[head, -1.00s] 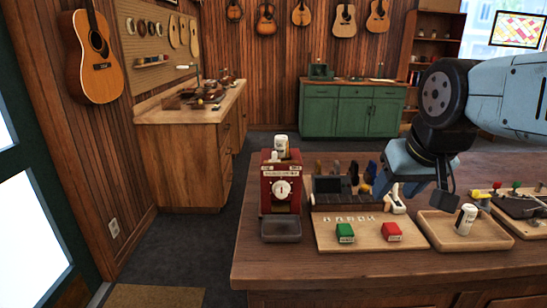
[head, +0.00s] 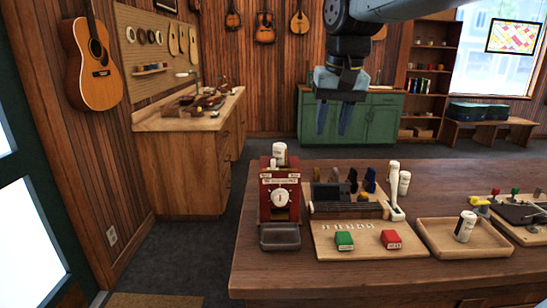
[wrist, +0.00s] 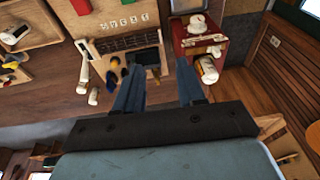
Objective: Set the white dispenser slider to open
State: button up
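The red dispenser (head: 267,205) stands upright on the table, with a round white dial (head: 281,197) and a white label strip on its front. A white can (head: 279,152) is on its top. A separate white slider is too small to tell from the dial and strip. In the wrist view the dispenser (wrist: 186,46) is at the upper right, also with its white dial (wrist: 197,24). My gripper (head: 333,124) is open and empty, raised up and to the right of the dispenser in the head view, touching nothing. Its two fingers (wrist: 160,88) stand apart in the wrist view.
Right of the dispenser stands a wooden organiser (head: 345,208) with dark tools and a white-handled tool (head: 394,190). A green block (head: 344,240) and a red block (head: 391,239) lie in front. A wooden tray (head: 490,247) holds a white can (head: 465,225). Bare tabletop lies along the front.

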notch_tip(320, 180, up, 2)
jog(key=g, duration=0.2)
send_over(273, 164)
jog(key=shift+h, duration=0.3)
jog(key=f, duration=1.3)
jog(key=shift+w+f, duration=0.15)
jog(key=shift+w, duration=0.2)
grip_shut()
